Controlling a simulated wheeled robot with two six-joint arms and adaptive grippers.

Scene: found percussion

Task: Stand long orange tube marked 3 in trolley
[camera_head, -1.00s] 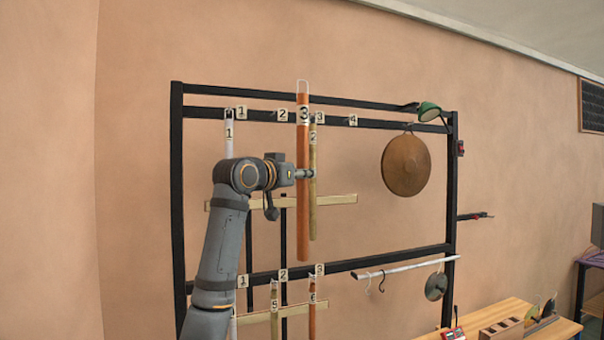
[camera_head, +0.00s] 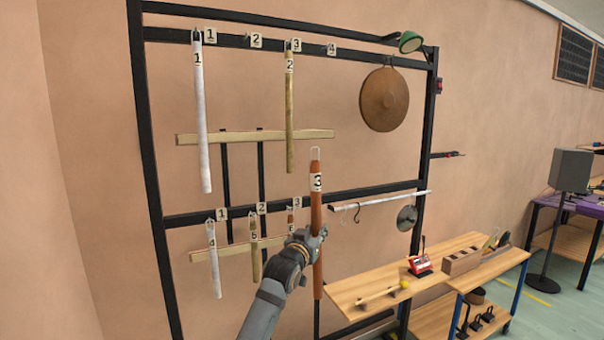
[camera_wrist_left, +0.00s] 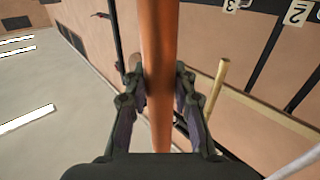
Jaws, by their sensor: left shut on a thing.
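The long orange tube marked 3 (camera_head: 316,205) is upright in the head view, with a wire loop at its top. My left gripper (camera_head: 318,240) is shut on it around its lower half and holds it in front of the black rack. In the left wrist view the tube (camera_wrist_left: 159,70) runs between the two fingers of my left gripper (camera_wrist_left: 160,95). The trolley cannot be made out in these frames. My right gripper is not in view.
The black rack (camera_head: 152,150) carries a white tube marked 1 (camera_head: 202,120), a tan tube marked 2 (camera_head: 290,115), shorter tubes below and a gong (camera_head: 384,99). A wooden bench (camera_head: 365,286) with small items stands at the right, a speaker (camera_head: 570,170) beyond it.

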